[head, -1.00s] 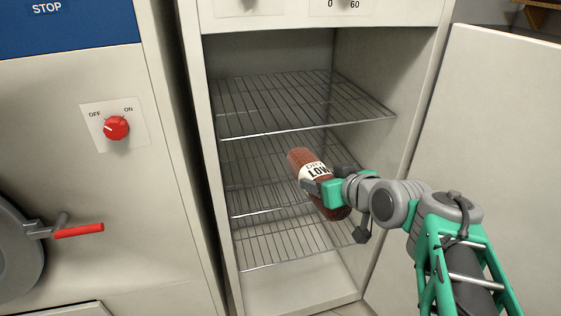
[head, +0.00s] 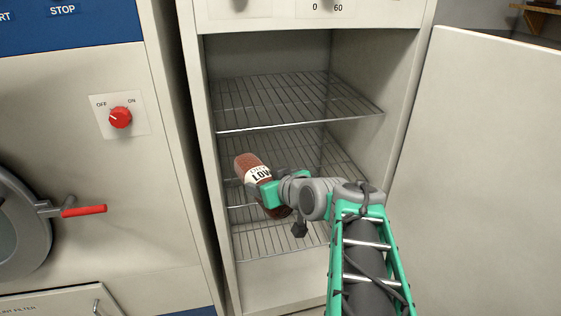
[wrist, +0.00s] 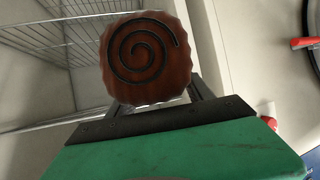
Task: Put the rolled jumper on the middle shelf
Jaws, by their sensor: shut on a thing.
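The rolled jumper (head: 251,163) is a reddish-brown roll with a white lettered band. My gripper (head: 268,186) is shut on it around the band and holds it tilted, at the front of the open cabinet. In the wrist view the roll's spiral end (wrist: 147,58) faces the camera between the fingers. The middle shelf (head: 328,160) is a wire rack behind the jumper; the jumper and my arm hide part of it. I cannot tell whether the jumper is past the shelf's front edge.
A wire top shelf (head: 295,100) is above the jumper and a wire bottom shelf (head: 275,243) below. All visible shelf areas are bare. The cabinet door (head: 490,150) stands open at the right. A machine with a red-handled lever (head: 84,211) is at the left.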

